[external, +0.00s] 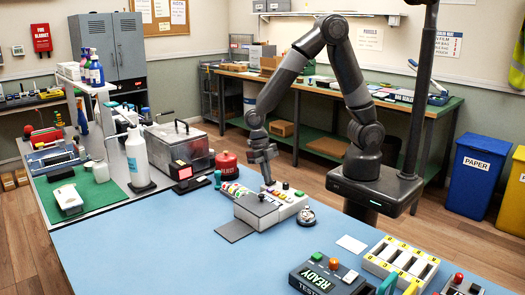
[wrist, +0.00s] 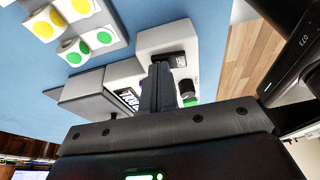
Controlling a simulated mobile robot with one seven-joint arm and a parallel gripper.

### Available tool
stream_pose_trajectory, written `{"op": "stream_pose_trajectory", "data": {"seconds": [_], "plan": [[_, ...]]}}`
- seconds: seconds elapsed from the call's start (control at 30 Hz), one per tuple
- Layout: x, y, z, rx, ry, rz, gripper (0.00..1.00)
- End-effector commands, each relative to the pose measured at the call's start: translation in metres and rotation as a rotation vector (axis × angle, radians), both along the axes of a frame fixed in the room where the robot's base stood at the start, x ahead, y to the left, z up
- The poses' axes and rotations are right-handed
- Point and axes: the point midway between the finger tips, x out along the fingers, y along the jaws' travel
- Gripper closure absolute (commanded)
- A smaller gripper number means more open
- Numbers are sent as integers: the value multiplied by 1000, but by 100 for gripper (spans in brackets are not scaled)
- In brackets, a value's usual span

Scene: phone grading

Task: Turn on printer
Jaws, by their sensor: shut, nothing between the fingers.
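The printer (external: 287,211) appears to be the small white and grey device near the back edge of the blue table. It also shows in the wrist view (wrist: 150,42), with a grey lid, a small dark display, a black switch (wrist: 172,59) and a green-topped knob (wrist: 189,97). My gripper (external: 267,182) is over the printer, pointing down. In the wrist view my gripper (wrist: 160,70) is shut and empty. Its fingertips are close to the black switch; I cannot tell whether they touch it. The fingers hide part of the printer's face.
Label rolls with coloured dots (wrist: 75,50) stand beside the printer. A dark mat (external: 233,229) lies before it and a small round object (external: 306,217) is to its right. A tester (external: 328,277) showing READY and a slotted tray (external: 400,262) stand at front right. The blue table's front middle is clear.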

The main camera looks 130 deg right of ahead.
Motion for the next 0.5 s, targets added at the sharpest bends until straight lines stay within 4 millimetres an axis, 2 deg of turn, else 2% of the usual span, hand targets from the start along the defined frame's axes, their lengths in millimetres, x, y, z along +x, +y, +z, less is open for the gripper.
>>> {"op": "stream_pose_trajectory", "data": {"seconds": [0.5], "plan": [[-15,0,2,2,3,0,100]]}}
